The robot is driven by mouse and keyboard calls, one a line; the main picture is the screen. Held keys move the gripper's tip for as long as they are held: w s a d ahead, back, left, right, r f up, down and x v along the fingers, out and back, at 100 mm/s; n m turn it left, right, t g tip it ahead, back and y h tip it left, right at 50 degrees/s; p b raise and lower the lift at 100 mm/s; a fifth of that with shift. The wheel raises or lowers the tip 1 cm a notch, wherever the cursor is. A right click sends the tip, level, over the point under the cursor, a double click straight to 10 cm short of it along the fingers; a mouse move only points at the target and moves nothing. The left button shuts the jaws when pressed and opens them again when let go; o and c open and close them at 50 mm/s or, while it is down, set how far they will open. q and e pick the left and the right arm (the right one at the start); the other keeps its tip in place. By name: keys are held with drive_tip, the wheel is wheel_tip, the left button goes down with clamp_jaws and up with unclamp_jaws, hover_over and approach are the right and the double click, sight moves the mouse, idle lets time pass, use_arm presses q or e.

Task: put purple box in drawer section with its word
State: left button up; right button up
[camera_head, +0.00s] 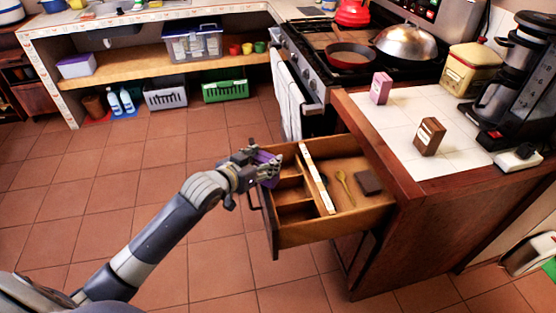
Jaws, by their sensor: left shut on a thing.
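The purple box (268,160) is in my left gripper (266,172) in the head view. The gripper is shut on it and partly hides it, at the far left end of the open drawer (313,236). A light divider strip (317,178) with marks too small to read runs through the drawer. Left of it lie small wooden compartments (292,193). I cannot tell whether the box is above a compartment or partly inside one. My right gripper is not in view.
Right of the strip, the drawer holds a wooden spoon (344,186) and a dark flat block (369,183). A pink box (381,88) and a brown box (429,137) stand on the tiled counter (404,132). The stove (306,62) stands behind the drawer. The floor at left is clear.

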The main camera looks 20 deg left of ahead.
use_arm(q)
drive_tip(key=w+d+f, duration=0.2)
drive_tip(key=w+f, duration=0.2)
drive_tip(key=w, duration=0.1)
drive_tip(key=shift+w+d+p, duration=0.15)
drive_tip(key=shift+d+p, duration=0.05)
drive_tip(key=shift+p, duration=0.1)
drive_tip(key=shift+f, duration=0.15)
drive_tip(key=shift+f, duration=0.5)
drive_tip(key=o, duration=1.4)
drive_tip(key=shift+r, duration=0.15)
